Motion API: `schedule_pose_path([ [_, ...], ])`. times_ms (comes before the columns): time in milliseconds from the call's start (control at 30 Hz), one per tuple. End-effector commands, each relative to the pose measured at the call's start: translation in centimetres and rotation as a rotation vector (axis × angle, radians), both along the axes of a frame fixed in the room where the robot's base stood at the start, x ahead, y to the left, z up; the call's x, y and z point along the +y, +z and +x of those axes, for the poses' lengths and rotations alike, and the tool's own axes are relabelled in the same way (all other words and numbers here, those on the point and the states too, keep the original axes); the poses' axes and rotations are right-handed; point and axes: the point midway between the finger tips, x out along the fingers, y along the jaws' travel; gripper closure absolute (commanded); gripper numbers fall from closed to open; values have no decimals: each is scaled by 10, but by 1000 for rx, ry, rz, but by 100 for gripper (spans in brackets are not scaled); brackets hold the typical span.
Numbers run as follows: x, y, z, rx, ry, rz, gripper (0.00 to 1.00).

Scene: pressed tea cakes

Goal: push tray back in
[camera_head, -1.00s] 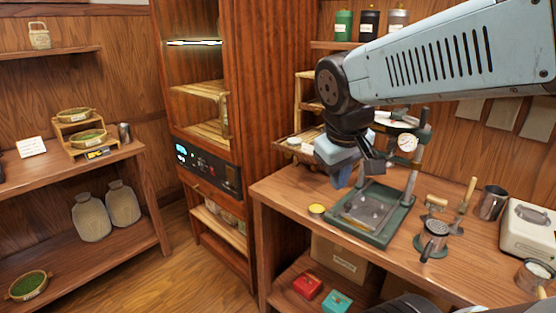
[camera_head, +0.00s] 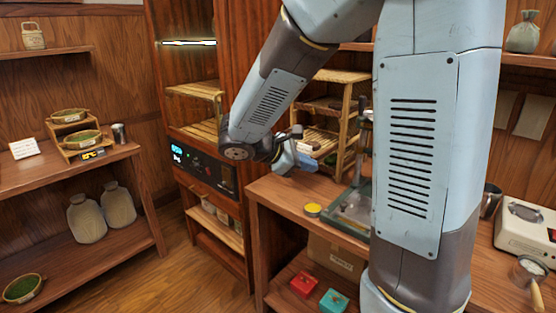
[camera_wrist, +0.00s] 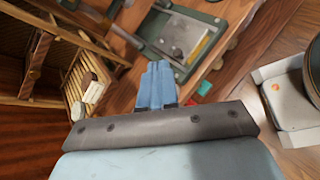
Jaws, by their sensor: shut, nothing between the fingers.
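A small wooden rack (camera_head: 345,85) stands on the bench with slatted trays in it. Its lowest visible tray (camera_head: 322,137) is partly hidden behind my gripper. In the wrist view this slatted tray (camera_wrist: 73,82) sticks out of the rack (camera_wrist: 20,75) and bears a pale round cake (camera_wrist: 92,90) near its outer end. My gripper (camera_head: 306,162) is shut and empty, in front of the rack and above the bench. In the wrist view the closed blue fingers (camera_wrist: 158,66) are to the right of the tray, apart from it in the picture. Their exact height over the bench is unclear.
A tall cabinet (camera_head: 260,50) with slatted shelves and a control panel (camera_head: 195,160) stands left of the bench. A press (camera_head: 350,212) stands right of the rack, partly behind my arm.

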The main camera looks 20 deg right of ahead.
Motion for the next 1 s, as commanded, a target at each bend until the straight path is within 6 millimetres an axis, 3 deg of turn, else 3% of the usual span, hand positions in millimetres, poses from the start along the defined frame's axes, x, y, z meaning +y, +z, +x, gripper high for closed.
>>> schedule_pose_path([
  [267, 38, -24, 57, 134, 234, -265, 100],
  [500, 84, -52, 100, 213, 435, -480, 100],
  [800, 126, -76, 126, 250, 587, -635, 100],
  [1000, 125, -80, 134, 254, 603, -654, 100],
])
